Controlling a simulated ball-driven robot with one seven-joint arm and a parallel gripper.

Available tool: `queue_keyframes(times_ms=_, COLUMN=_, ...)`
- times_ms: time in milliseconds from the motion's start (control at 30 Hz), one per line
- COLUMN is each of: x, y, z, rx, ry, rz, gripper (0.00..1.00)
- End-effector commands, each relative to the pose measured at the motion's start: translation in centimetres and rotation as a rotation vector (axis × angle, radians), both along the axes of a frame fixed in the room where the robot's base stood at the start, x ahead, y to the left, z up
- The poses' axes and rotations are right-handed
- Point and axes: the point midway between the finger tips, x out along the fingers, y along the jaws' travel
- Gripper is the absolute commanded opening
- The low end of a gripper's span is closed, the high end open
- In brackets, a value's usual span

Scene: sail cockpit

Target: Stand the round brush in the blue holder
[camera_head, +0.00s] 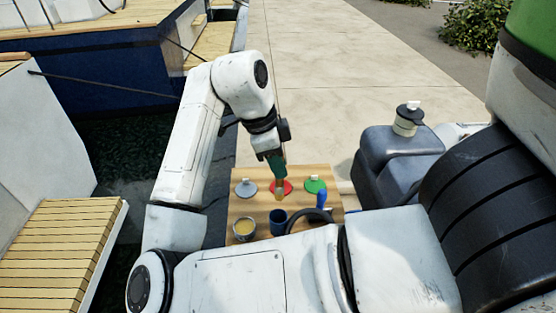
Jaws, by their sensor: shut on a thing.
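My gripper (273,150) points down over the wooden board and is shut on a brush. The round brush (277,166) has a green handle and a tan lower end, hangs nearly upright and tilts slightly. Its lower end overlaps the red disc (287,187) in the picture; I cannot tell whether it touches. The blue holder (277,228) is a small open cup near the front of the board, nearer to me than the brush. The brush is apart from the holder.
The wooden board (236,207) also bears a grey disc (245,188), a green disc (315,185), a tin with yellow contents (243,231) and a blue-handled tool (321,199) right of the holder. A dark jug (392,155) stands right. Dark water lies left.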

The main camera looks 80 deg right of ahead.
Motion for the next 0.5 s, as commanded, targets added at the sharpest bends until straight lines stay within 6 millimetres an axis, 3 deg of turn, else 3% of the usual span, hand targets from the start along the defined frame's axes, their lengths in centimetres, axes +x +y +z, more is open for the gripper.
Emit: queue_keyframes(times_ms=500, x=0.0, y=0.0, z=-3.6, rx=0.000, ry=0.002, rz=0.005, gripper=0.00)
